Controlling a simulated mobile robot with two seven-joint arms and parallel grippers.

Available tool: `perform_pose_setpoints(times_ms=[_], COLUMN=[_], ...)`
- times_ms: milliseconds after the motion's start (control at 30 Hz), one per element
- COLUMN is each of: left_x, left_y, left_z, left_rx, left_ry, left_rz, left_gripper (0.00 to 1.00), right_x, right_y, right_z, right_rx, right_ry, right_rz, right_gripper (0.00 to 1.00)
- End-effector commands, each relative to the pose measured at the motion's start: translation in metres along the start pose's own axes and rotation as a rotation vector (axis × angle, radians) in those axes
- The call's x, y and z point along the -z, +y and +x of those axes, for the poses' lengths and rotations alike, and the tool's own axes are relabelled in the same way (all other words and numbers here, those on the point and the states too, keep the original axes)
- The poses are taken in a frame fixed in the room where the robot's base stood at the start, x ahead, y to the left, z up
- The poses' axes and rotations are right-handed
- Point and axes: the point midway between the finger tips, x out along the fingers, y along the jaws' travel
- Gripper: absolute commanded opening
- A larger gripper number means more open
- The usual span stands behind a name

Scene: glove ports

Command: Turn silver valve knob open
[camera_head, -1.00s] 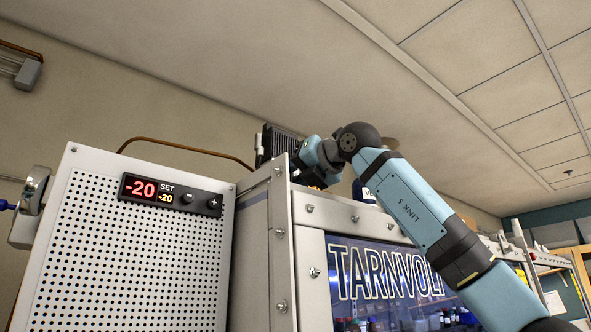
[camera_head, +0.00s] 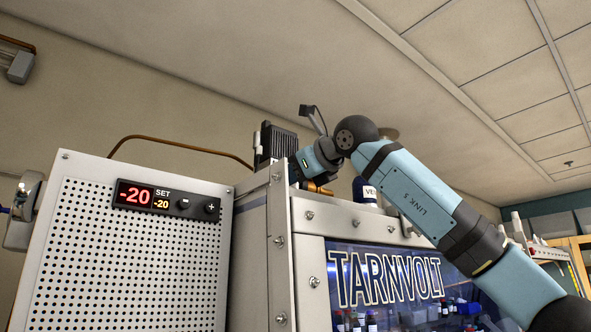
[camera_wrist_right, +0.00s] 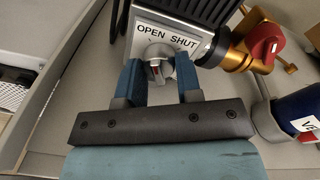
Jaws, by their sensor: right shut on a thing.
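In the right wrist view the silver valve knob (camera_wrist_right: 157,54) sits on a pale plate (camera_wrist_right: 169,36) lettered OPEN at left and SHUT at right. The knob has a small red mark; exactly where it points is hard to tell. The blue fingers of my right gripper (camera_wrist_right: 159,73) stand on either side of the knob and are shut on it. In the head view my right wrist (camera_head: 318,158) is at the top of the cabinet beside a black finned unit (camera_head: 277,142); the fingers and knob are hidden there. My left gripper is not in view.
Right of the plate are a brass fitting (camera_wrist_right: 236,58) and a red knob (camera_wrist_right: 264,42). A dark blue bottle (camera_head: 364,190) stands close by on the cabinet top. The TARNVOLT glass front (camera_head: 385,278) lies below my arm. A perforated panel with a -20 display (camera_head: 165,198) is at left.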

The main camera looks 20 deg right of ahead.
Motion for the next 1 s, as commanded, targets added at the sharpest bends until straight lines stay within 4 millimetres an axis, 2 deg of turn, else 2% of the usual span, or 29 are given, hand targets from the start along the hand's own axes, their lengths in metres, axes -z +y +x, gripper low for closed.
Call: perform_pose_setpoints(times_ms=[200, 433, 1000], left_x=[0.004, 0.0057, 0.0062], left_y=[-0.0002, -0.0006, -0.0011], left_z=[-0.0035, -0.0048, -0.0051], left_rx=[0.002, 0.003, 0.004], left_ry=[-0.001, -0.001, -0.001], left_rz=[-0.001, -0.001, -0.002], left_gripper=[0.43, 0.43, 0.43], right_x=[-0.0023, -0.0017, -0.0013], right_y=[-0.0011, -0.0012, -0.0009], right_z=[-0.0011, -0.0009, -0.0008], right_rx=[0.013, 0.021, 0.025], right_ry=[0.009, 0.018, 0.022], right_rz=[-0.152, -0.252, -0.3], right_gripper=[0.09, 0.09, 0.09])
